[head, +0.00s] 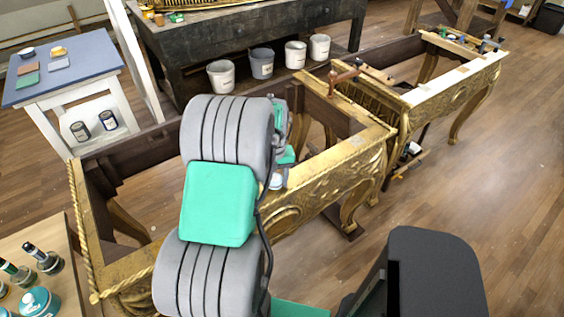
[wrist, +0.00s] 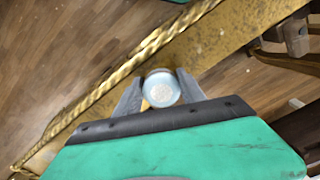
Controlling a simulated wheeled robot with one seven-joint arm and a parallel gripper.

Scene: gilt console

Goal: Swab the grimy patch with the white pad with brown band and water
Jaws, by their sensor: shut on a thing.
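My gripper (wrist: 161,90) is closed around a pale round thing in the wrist view, apparently the white pad with brown band (wrist: 161,89), seen end-on. Its band cannot be made out clearly. The gilt console (head: 345,155) shows its front rail in the head view. The rail (wrist: 205,45) also lies beneath the gripper in the wrist view, with dark specks on the gold. I cannot tell which part is the grimy patch. Whether the pad touches the rail is unclear. My arm hides most of the gripper and part of the console in the head view.
A small table at lower left holds dark bottles (head: 45,260) and a teal jar (head: 38,302). A blue-topped table (head: 90,62) with pads stands at upper left. Several buckets (head: 262,63) stand behind the console. A rope-like gilt edging (wrist: 110,78) borders the rail. Wooden floor is clear at right.

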